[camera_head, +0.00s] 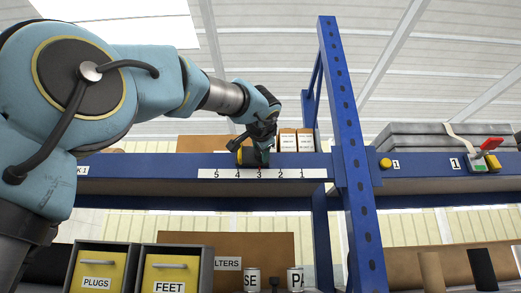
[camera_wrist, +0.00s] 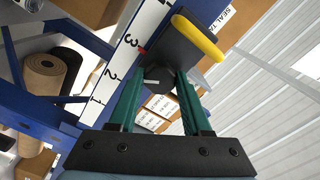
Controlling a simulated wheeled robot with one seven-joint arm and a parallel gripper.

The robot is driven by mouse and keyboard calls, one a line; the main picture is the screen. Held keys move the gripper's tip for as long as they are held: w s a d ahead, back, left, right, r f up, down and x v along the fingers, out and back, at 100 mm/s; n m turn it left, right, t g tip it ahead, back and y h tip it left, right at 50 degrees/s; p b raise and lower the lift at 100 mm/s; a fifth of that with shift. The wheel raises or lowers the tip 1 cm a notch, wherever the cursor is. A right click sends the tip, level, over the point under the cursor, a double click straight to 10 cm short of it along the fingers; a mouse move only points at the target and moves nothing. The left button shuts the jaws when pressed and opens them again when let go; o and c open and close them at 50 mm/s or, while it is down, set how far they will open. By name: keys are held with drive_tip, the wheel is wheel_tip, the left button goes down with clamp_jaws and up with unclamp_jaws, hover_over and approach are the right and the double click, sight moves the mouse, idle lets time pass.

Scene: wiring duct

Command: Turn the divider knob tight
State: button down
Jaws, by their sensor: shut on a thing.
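The divider (camera_wrist: 185,50) is a dark plate with a yellow edge in the wrist view. In the head view the divider (camera_head: 250,158) shows as a small yellow and black piece above the scale. The dark divider knob (camera_wrist: 158,74) sits between my green fingertips. My gripper (camera_wrist: 157,84) is shut on the knob; it also shows in the head view (camera_head: 258,143). My fingers hide part of the knob, and I cannot tell how tight it is.
A blue upright (camera_head: 345,140) stands right of the divider. Labelled boxes (camera_head: 297,140) are behind the beam. A yellow button (camera_head: 385,163) and a red-handled device (camera_head: 484,160) are further right. Yellow drawers (camera_head: 105,270) and cans (camera_head: 252,279) are below.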

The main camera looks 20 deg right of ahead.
drive_tip(key=shift+m, duration=1.1)
drive_tip(key=shift+c, duration=1.7)
unclamp_jaws()
drive_tip(key=shift+s, duration=0.1)
drive_tip(key=b+v, duration=0.3)
drive_tip(key=v, duration=0.7)
drive_tip(key=shift+s+a, duration=0.2)
drive_tip(key=shift+s, duration=0.05)
